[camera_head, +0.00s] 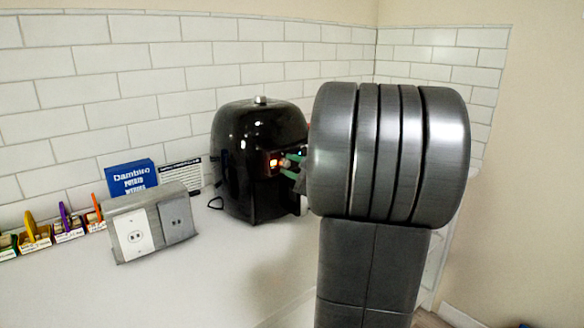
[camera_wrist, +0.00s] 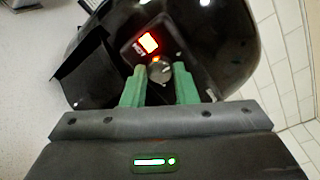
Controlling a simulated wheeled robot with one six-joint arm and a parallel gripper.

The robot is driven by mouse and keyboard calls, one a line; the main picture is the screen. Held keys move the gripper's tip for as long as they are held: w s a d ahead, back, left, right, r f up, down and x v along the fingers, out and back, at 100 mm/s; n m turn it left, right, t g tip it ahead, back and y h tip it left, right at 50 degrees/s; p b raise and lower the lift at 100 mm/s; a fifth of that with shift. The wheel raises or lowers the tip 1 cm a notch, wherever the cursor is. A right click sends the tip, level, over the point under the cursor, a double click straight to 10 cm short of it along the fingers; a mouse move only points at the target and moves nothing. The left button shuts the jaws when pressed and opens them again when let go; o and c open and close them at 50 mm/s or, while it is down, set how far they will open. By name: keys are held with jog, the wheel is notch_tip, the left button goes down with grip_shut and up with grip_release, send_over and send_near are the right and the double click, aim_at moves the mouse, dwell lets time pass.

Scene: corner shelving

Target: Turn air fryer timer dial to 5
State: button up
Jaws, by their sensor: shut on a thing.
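The air fryer (camera_head: 250,150) is a glossy black rounded appliance on the white counter, and it also fills the upper part of the wrist view (camera_wrist: 215,40). Its small lit display glows orange-red (camera_wrist: 148,43). The round grey timer dial (camera_wrist: 159,72) sits just below the display. My gripper (camera_wrist: 160,84) has green fingers, one on each side of the dial, and is shut on it. In the head view the green fingertips (camera_head: 292,160) reach the fryer's front beside the lit display. My arm hides part of the front there. The dial's markings are too small to read.
A grey outlet box (camera_head: 150,222) stands on the counter left of the fryer. Small bins with coloured items (camera_head: 68,226) are at far left. White tiled walls meet behind.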

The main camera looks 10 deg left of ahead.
jog(key=o, duration=1)
jog(key=v, duration=1.3)
jog(key=shift+s+d+b, duration=0.3)
jog(key=shift+a, duration=0.1)
jog(key=x, duration=1.3)
jog(key=shift+w+a+p, duration=0.25)
jog(key=shift+w+p, duration=0.05)
jog(key=shift+p, duration=0.05)
jog(key=shift+d, duration=0.1)
